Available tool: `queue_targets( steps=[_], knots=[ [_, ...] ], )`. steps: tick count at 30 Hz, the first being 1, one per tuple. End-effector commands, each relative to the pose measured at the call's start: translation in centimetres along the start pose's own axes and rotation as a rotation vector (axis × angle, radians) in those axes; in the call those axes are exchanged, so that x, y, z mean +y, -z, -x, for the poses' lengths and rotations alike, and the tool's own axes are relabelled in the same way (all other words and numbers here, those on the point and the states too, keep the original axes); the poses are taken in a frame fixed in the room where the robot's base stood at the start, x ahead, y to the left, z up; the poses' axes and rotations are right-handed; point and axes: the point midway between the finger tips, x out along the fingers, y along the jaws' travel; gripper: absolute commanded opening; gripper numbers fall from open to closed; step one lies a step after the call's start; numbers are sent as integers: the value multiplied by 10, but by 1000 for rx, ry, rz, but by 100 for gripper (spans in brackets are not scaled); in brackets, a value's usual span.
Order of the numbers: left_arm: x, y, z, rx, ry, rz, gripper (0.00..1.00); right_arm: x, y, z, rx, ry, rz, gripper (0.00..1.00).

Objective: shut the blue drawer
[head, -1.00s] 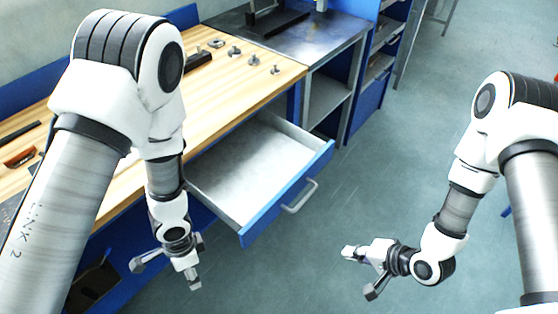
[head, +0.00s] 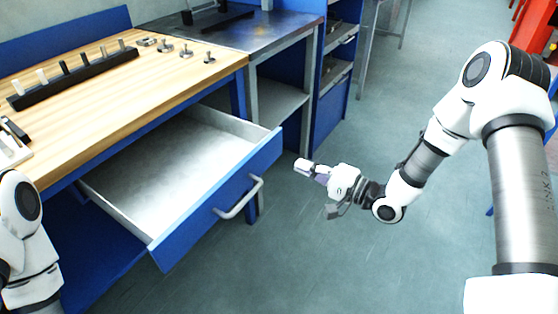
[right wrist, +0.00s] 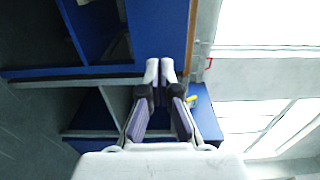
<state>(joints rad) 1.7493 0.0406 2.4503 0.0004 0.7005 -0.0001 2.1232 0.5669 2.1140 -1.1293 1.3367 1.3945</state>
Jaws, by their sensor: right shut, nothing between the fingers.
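The blue drawer (head: 200,222) stands pulled out from under the wooden workbench in the head view. Its pale tray is empty, and a silver bar handle (head: 240,198) is on its front. My right gripper (head: 303,166) is shut and empty. In the head view it appears just right of the drawer front's right end, with a gap of floor showing between them. Its closed fingertips also show in the right wrist view (right wrist: 160,70), with blue furniture beyond. My left arm shows only at the lower left edge; its gripper is out of view.
The wooden bench top (head: 110,95) carries a black rack (head: 75,77) with pegs and several small metal parts. A metal-topped table (head: 250,35) and blue shelving (head: 335,90) stand behind. Open floor (head: 400,260) lies in front and to the right.

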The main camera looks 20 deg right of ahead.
Motion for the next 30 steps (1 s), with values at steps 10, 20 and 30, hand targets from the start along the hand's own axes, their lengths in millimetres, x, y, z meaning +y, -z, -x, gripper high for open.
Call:
queue_targets(
  steps=[10, 20, 30],
  knots=[
    [0, 0, -8, 0, 0, -1, 61, 1, -1, -65, -2, 0, 3, 0],
    [0, 0, -8, 1, 0, -1, 61, 0, 0, -73, 0, 0, 0, 0],
    [0, 0, -10, 1, 0, -1, 61, 1, -1, -86, -3, 0, 2, 0]
  ],
)
